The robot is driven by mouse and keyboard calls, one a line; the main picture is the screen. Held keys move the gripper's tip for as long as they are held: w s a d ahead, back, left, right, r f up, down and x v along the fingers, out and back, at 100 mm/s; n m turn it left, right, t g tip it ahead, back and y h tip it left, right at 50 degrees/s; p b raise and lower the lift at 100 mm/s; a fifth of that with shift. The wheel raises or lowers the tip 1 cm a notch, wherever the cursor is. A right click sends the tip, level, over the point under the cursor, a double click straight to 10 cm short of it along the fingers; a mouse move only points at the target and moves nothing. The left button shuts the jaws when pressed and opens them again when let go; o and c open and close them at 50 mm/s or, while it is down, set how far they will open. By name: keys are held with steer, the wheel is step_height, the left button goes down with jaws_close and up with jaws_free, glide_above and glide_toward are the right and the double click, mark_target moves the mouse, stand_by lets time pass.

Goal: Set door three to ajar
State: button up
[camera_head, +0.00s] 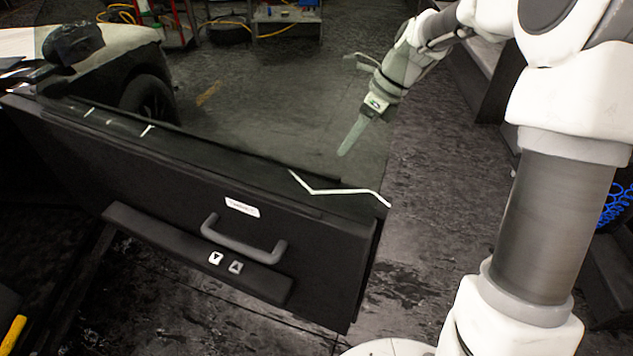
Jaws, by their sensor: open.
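A dark door (160,185) runs diagonally from the upper left to the lower centre, standing out over the floor. Its inner side shows a grey pull handle (243,240), an armrest with two small arrow switches (225,263), and a small white label (242,207) too small to read. A faint greenish window pane rises above the door's top edge. My gripper (350,138) points down beyond the door's right end, seen through the pane's tint. It is open, holds nothing visible, and is apart from the handle. No number shows on the door, and its hinge is not clear.
A white vehicle (105,45) with a dark tyre stands at the upper left. Red stands and yellow hoses lie at the back. A blue item (615,205) is at the right edge. Dark floor (420,235) is open right of the door.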

steer(key=b+x, duration=0.2)
steer(key=x, duration=1.3)
steer(key=shift+a+f+b, duration=0.15)
steer(key=shift+f+b, duration=0.1)
steer(key=shift+b, duration=0.1)
jaws_close()
stand_by(0.6)
